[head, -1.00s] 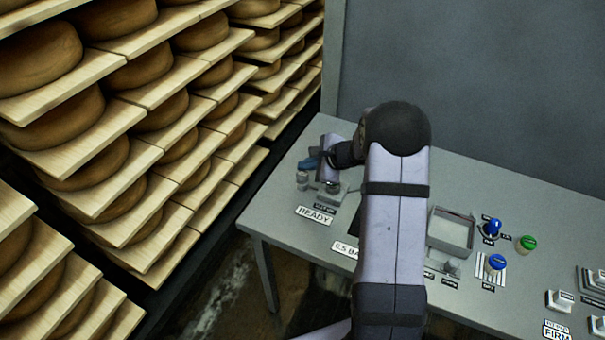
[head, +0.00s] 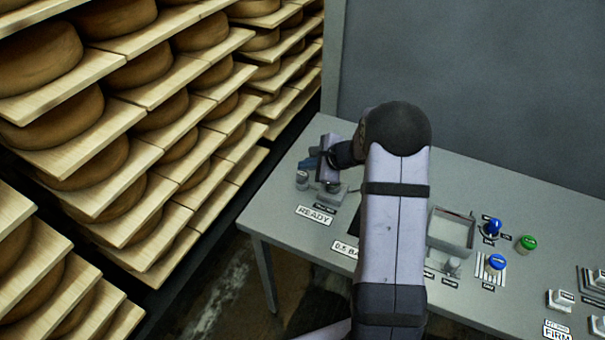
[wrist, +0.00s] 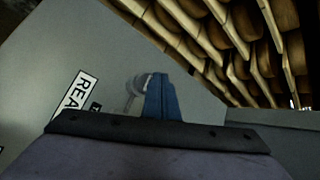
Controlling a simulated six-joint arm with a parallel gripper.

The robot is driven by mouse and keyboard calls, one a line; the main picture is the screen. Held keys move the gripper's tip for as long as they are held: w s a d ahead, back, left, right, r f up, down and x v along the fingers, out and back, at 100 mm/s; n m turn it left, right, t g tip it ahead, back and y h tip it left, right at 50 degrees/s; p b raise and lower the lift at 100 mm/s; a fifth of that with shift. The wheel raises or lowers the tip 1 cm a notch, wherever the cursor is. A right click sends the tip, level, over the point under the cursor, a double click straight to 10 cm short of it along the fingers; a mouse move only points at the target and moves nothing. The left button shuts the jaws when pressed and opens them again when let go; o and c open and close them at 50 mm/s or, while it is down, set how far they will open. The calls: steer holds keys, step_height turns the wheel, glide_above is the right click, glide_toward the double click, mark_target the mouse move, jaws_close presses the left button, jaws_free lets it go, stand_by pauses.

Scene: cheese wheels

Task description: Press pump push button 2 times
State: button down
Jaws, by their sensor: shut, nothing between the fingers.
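My gripper (head: 309,165), with blue fingers, is shut and empty over the back left end of the grey table. Its fingers also show in the wrist view (wrist: 162,97). Just below and in front of it is a small grey control box (head: 334,197) with a dark knob or button on top, partly behind the gripper. A small grey cylinder (head: 303,180) stands to its left; a pale round part (wrist: 137,84) shows beside the fingers in the wrist view. I cannot read which control is the pump push button, nor tell whether the fingers touch anything.
A "READY" label (head: 314,215) lies in front of the box. My arm hides the table's middle. To the right are a grey tray (head: 431,232), blue knobs (head: 497,261), a green button (head: 526,243) and white switches (head: 560,299). Cheese shelves (head: 150,120) stand left.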

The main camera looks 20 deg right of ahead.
mark_target(306, 176)
steer(key=shift+f+b, duration=1.3)
steer(key=shift+b, duration=0.2)
stand_by(1.2)
steer(key=shift+r, duration=0.15)
steer(key=shift+r+p, duration=0.95)
steer(key=shift+r, duration=0.25)
steer(key=shift+r+p, duration=1.8)
steer(key=shift+r, duration=0.7)
